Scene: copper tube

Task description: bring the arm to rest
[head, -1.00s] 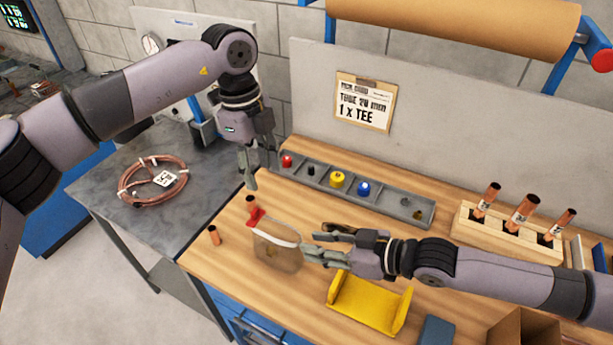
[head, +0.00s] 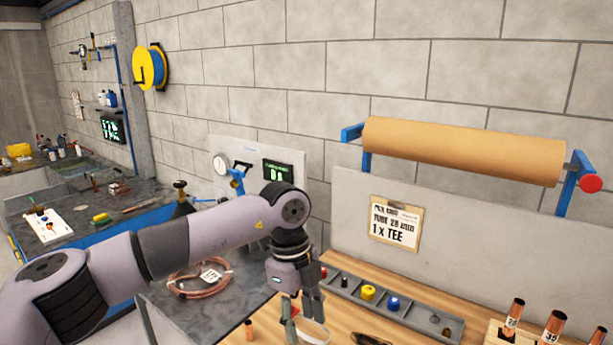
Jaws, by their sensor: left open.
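My left arm (head: 210,232) comes in from the left and bends down at its wrist. My left gripper (head: 302,318) points down over the left part of the wooden bench (head: 350,322), its fingers apart. A clear bag (head: 313,330) with a pale band shows right at the fingertips; I cannot tell whether they touch it. The lower part of the bag is cut off by the frame's bottom edge. My right gripper is nearly all out of the picture; only a dark bit shows at the bottom edge.
A grey compartment tray (head: 420,317) with small coloured parts lies behind the gripper. Labelled copper tubes (head: 514,314) stand in a wooden block at right. A copper coil (head: 198,280) lies on the grey table at left. A paper roll (head: 460,150) hangs above the back panel.

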